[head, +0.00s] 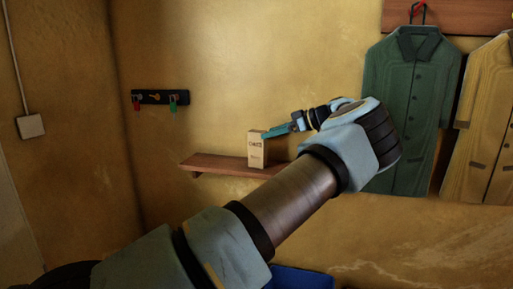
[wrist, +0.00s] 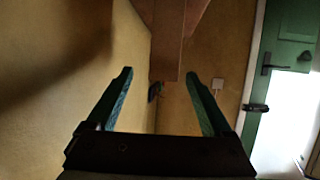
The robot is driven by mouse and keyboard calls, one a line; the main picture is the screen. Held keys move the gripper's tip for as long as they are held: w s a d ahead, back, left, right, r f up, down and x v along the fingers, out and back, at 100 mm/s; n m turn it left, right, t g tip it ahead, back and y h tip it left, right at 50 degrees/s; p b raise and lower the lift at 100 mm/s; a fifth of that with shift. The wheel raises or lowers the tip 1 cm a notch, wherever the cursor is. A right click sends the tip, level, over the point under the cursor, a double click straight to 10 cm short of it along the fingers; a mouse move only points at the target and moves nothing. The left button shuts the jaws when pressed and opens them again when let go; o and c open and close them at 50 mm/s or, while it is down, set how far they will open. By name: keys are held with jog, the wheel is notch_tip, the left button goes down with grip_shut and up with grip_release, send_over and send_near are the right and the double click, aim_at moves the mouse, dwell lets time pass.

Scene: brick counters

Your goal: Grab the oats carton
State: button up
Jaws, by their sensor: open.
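The oats carton (head: 256,152) is a pale tan box with dark lettering. It stands upright on the wooden wall shelf (head: 215,165) in the head view. My gripper (head: 272,132) is at the carton's upper right, with its teal fingers pointing left towards the carton's top. In the head view I cannot tell whether they touch it. In the wrist view my gripper (wrist: 158,74) has its two fingers wide apart, with nothing held between them.
A key rack (head: 160,97) hangs on the wall left of the shelf. A green jacket (head: 410,110) and a tan jacket (head: 485,125) hang at the right. A blue container (head: 302,278) shows low down. The wrist view shows a green door (wrist: 285,60).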

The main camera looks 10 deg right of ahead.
aim_at(250, 137)
jog(key=p+x, duration=0.1)
jog(key=x, duration=0.2)
jog(key=shift+w+a, duration=0.1)
jog(key=shift+a, duration=0.1)
jog(key=shift+a+p+x, duration=0.2)
jog(key=shift+p+x, duration=1.4)
jog(key=shift+x, duration=1.15)
jog(key=shift+r, duration=0.15)
grip_shut()
jog(key=shift+r, duration=0.1)
